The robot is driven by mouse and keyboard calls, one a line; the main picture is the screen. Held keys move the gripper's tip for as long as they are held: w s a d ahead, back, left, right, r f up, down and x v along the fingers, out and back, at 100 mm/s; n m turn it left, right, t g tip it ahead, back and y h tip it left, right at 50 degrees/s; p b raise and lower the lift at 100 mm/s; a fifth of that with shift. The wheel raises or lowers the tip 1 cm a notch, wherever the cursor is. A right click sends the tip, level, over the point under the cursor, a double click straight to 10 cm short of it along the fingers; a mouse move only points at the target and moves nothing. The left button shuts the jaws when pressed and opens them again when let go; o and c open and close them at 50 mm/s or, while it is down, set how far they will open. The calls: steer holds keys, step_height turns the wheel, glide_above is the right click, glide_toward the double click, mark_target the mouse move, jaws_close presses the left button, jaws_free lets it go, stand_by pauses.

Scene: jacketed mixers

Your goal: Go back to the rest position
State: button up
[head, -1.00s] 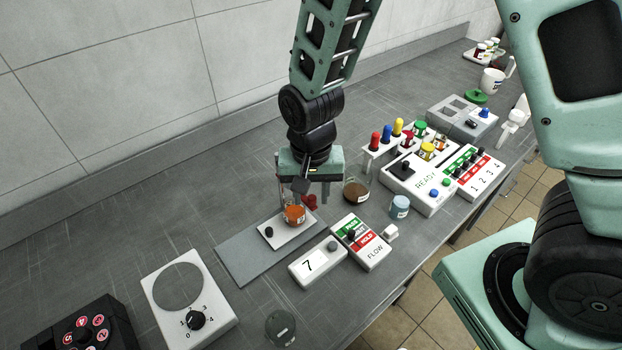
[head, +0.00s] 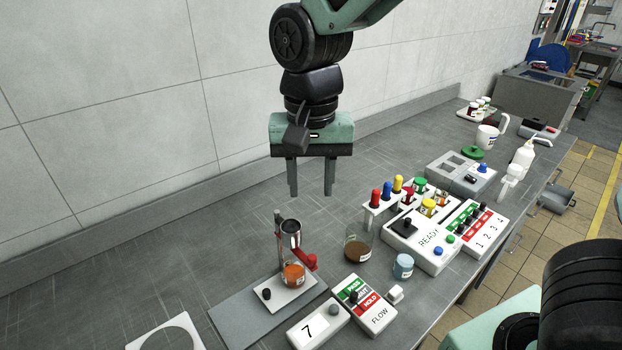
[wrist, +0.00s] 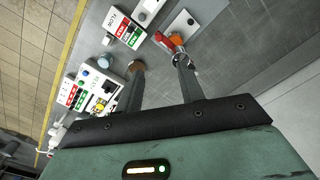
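My gripper (head: 310,190) is in the air above the bench, its two fingers apart with nothing between them. Below it in the head view is a small stand (head: 279,245) with a metal cylinder (head: 290,233) and a red part (head: 308,262). An orange-filled beaker (head: 294,274) sits on the stand's white plate (head: 280,299). In the wrist view the gripper fingers (wrist: 158,78) also show apart, with the orange beaker (wrist: 177,42) beyond them.
Control boxes (head: 360,305), a READY panel (head: 422,240) and a rack of coloured plugs (head: 376,208) crowd the bench's right.

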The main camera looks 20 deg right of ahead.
steer(key=shift+r, duration=0.2)
steer(key=shift+s, duration=0.1)
steer(key=s+a+f+n+b, duration=0.1)
steer(key=s+f+n, duration=0.2)
steer(key=s+n, duration=0.2)
steer(key=s+f+n+b, duration=0.1)
steer(key=s+f+n, duration=0.3)
steer(key=s, duration=0.7)
steer(key=n, duration=0.2)
steer(key=shift+s+a+n+y+b, duration=0.15)
steer(key=shift+a+n+y+b, duration=0.15)
steer(key=shift+a, duration=0.1)
